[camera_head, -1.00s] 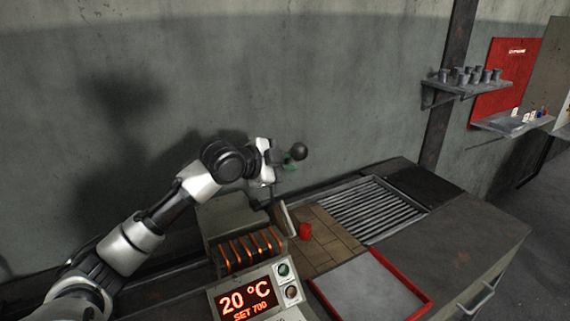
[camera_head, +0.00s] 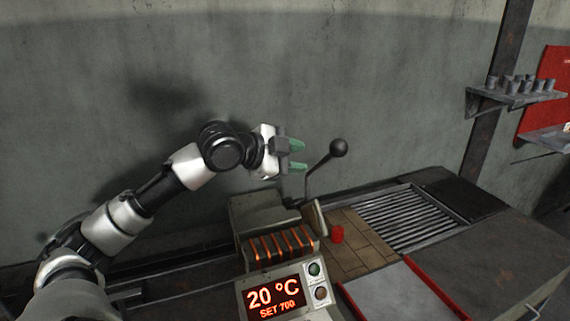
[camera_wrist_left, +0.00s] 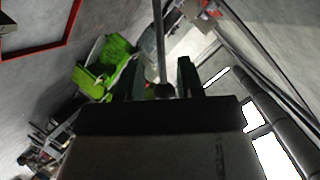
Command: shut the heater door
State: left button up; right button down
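The heater (camera_head: 256,219) is a grey box with glowing orange coils at its front. A pale panel that looks like its door (camera_head: 314,217) stands tilted open at the heater's right side. A lever (camera_head: 318,175) with a black ball knob (camera_head: 338,148) rises behind it. My left gripper (camera_head: 303,156) has green-padded fingers, open and empty, left of the knob and apart from it, above the heater. In the left wrist view the gripper (camera_wrist_left: 159,75) shows two spread fingers, with a thin rod in line between them. My right gripper is not in view.
A display box (camera_head: 273,300) reading 20 °C stands in front of the heater. A red cylinder (camera_head: 337,234) sits on the tiled surface right of the door. A slatted grate (camera_head: 412,218) lies farther right.

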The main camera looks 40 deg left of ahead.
pick_arm(q)
jog(key=b+v, duration=0.1)
jog(key=v, duration=0.2)
dwell(0.4)
